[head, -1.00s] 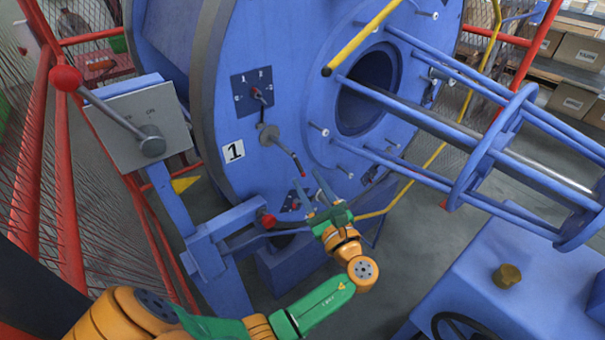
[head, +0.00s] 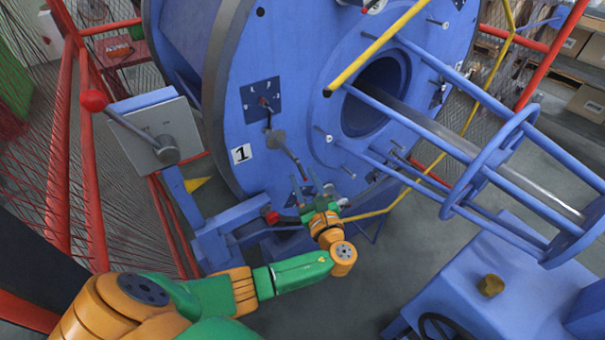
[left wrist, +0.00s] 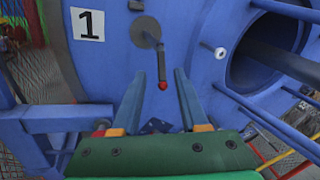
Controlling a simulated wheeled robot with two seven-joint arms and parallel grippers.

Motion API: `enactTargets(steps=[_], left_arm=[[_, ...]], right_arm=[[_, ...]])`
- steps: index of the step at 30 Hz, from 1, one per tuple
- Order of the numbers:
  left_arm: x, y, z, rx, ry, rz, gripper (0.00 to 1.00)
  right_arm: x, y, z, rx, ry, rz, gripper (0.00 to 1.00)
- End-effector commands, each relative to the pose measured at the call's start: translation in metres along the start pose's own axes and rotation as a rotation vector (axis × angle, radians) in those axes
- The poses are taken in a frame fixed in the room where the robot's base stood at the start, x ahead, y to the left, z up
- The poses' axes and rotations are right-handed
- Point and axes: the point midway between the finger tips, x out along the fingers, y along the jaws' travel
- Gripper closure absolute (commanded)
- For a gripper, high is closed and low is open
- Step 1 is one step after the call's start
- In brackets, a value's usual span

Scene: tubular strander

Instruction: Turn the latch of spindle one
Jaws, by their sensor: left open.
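The latch of spindle one (head: 277,140) is a grey disc with a thin lever slanting down to the right on the blue drum face, near the "1" label (head: 241,154). In the left wrist view the latch (left wrist: 148,33) has its lever pointing down, ending in a red tip. My left gripper (head: 304,178) is at the lever's lower end. In the left wrist view the open left gripper (left wrist: 160,76) has one finger on each side of the red tip, with gaps visible on both sides. My right gripper is not in view.
A grey switch box (head: 150,130) with a red-knobbed lever stands left of the drum. Blue rods and a ring cage (head: 490,140) project from the drum's centre at right. A yellow bar (head: 380,45) crosses the upper drum. A red mesh fence (head: 60,150) stands at left.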

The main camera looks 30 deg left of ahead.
Motion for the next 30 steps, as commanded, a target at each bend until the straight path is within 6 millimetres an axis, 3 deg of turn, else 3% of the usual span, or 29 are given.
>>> enactTargets(steps=[9, 14, 23, 30], left_arm=[[0.007, 0.0, 0.0, -0.002, 0.001, 0.0, 0.59], [0.007, 0.0, 0.0, -0.002, 0.001, 0.0, 1.0], [0.007, 0.0, -0.001, 0.001, -0.007, -0.002, 1.0], [0.01, 0.003, -0.009, 0.025, -0.091, -0.026, 1.0]], right_arm=[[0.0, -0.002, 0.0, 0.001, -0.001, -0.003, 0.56], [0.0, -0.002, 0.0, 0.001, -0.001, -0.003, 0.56], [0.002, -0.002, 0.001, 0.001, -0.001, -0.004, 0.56], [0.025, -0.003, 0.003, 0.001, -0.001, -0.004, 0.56]])
